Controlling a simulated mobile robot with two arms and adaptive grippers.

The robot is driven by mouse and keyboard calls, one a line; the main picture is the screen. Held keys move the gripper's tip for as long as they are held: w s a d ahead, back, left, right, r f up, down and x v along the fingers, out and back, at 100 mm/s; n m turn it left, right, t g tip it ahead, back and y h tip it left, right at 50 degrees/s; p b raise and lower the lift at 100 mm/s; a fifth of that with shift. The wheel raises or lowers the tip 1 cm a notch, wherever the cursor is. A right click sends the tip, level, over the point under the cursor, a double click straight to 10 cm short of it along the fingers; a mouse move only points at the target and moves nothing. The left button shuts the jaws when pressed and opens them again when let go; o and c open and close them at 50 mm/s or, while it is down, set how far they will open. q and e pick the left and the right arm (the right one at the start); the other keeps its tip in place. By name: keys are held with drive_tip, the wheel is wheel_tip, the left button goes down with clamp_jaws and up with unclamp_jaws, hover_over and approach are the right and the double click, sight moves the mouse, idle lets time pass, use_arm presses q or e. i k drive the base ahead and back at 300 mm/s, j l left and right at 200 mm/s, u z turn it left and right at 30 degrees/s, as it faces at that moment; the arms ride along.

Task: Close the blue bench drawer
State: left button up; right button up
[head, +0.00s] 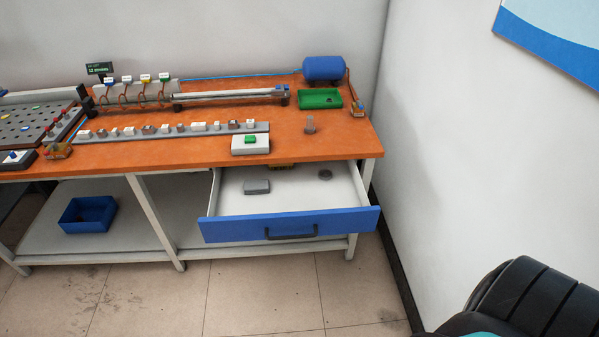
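The blue bench drawer (342,221) stands pulled out under the right end of the orange workbench (215,160). Its blue front carries a dark bar handle (291,233). Inside the white drawer lie a grey block (257,187), a small dark round piece (325,175) and something yellowish at the back, partly hidden under the bench top. Neither gripper is in the head view. A black rounded part at the lower right seems to belong to my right arm, well apart from the drawer.
An open blue bin (88,215) stands on the lower shelf at left. The bench top holds a blue tank (324,68), a green tray (320,99) and a long strip of small blocks. A white wall (470,170) rises at right. Tiled floor (260,290) before the drawer is clear.

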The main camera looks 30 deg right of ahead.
sight(298, 204)
drive_tip(key=z, duration=1)
